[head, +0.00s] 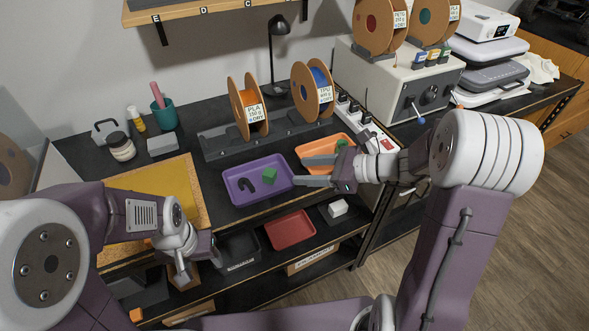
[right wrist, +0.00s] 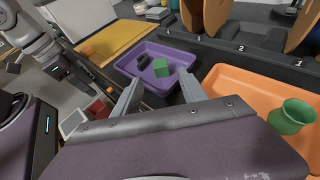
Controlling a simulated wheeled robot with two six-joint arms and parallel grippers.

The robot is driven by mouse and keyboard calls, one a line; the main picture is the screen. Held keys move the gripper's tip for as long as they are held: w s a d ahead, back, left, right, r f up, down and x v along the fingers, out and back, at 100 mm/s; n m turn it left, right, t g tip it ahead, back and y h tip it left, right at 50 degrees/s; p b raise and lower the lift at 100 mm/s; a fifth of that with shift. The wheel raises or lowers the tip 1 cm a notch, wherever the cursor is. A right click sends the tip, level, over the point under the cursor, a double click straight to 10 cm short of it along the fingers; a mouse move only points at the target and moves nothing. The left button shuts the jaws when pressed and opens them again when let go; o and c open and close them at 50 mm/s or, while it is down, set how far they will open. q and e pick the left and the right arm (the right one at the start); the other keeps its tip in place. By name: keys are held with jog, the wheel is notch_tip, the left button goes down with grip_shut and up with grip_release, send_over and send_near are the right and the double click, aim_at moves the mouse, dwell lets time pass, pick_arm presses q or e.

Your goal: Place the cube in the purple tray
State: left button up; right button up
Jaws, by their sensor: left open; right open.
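A green cube (head: 269,175) sits inside the purple tray (head: 258,199) on the dark bench, right of a black curved piece (head: 242,177). The cube (right wrist: 161,67) and the purple tray (right wrist: 130,62) also show in the right wrist view, ahead of the fingers. My right gripper (head: 303,171) is open and empty, just right of the purple tray and in front of the orange tray; its fingers (right wrist: 158,84) are apart and clear of the cube. My left gripper (head: 199,268) is open at the bench's front edge, left of and below the purple tray.
An orange tray (head: 310,152) holding a green cup (right wrist: 290,116) stands right of the purple tray. Behind are filament spools (head: 243,112) on a dark rack. A yellow mat (head: 172,170) lies left. A red tray (head: 290,230) and white block (head: 338,208) are on the lower shelf.

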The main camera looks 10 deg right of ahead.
jog(key=s+a+f+n+g+h, duration=0.1)
jog(key=s+f+n+g+h, duration=0.1)
jog(key=s+f+n+g, duration=0.4)
jog(key=s+d+f+n+h, duration=0.2)
jog(key=s+d+n+h, duration=0.2)
jog(key=n, duration=0.4)
jog(key=s+d+f+n+t+h, duration=0.1)
jog(key=s+d+f+n+h, duration=0.2)
jog(key=n, duration=0.6)
jog(key=s+d+h, duration=0.2)
jog(key=shift+f+h, duration=0.35)
jog(key=shift+h, duration=0.05)
